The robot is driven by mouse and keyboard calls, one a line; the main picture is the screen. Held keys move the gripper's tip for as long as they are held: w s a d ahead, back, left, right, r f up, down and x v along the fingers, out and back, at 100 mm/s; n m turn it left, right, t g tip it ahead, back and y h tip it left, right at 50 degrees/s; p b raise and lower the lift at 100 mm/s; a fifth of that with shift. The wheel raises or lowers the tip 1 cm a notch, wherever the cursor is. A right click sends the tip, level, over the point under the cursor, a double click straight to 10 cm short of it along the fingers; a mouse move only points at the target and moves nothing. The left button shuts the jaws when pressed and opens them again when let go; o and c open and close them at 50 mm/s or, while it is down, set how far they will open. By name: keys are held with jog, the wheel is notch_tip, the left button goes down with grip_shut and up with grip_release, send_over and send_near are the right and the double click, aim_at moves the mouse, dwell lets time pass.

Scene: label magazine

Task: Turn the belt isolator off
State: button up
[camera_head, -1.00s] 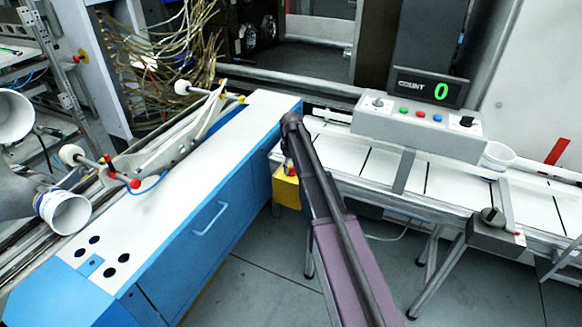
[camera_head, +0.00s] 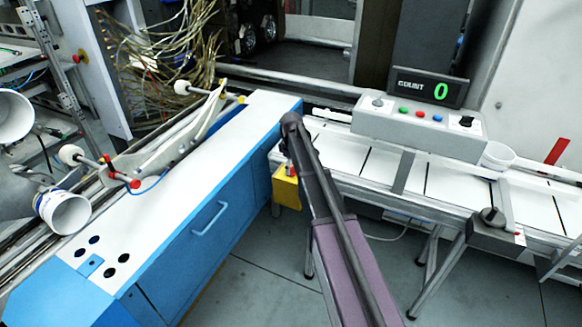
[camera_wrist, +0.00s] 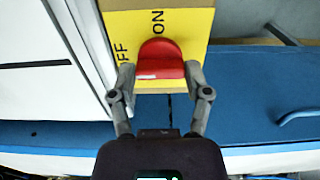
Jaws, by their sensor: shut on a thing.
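The belt isolator is a yellow box (camera_head: 286,190) below the near left end of the conveyor in the head view, partly behind my arm. In the wrist view its yellow face (camera_wrist: 195,22) carries the black words ON and OFF, with OFF partly cut off at the left. A red handle (camera_wrist: 160,62) projects from this face, just below the word ON. My gripper (camera_wrist: 158,72) is shut on the red handle, one finger at each side. In the head view my fingers are hidden; only a bit of red shows beside my arm.
A blue cabinet (camera_head: 190,235) with a white top stands left of the isolator. The white conveyor (camera_head: 380,165) runs right, with a grey control box (camera_head: 415,125) and a counter (camera_head: 428,87) reading 0. Grey floor lies open below.

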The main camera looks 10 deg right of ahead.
jog(key=o, duration=1.2)
jog(key=shift+c, duration=0.2)
jog(key=shift+m, duration=0.4)
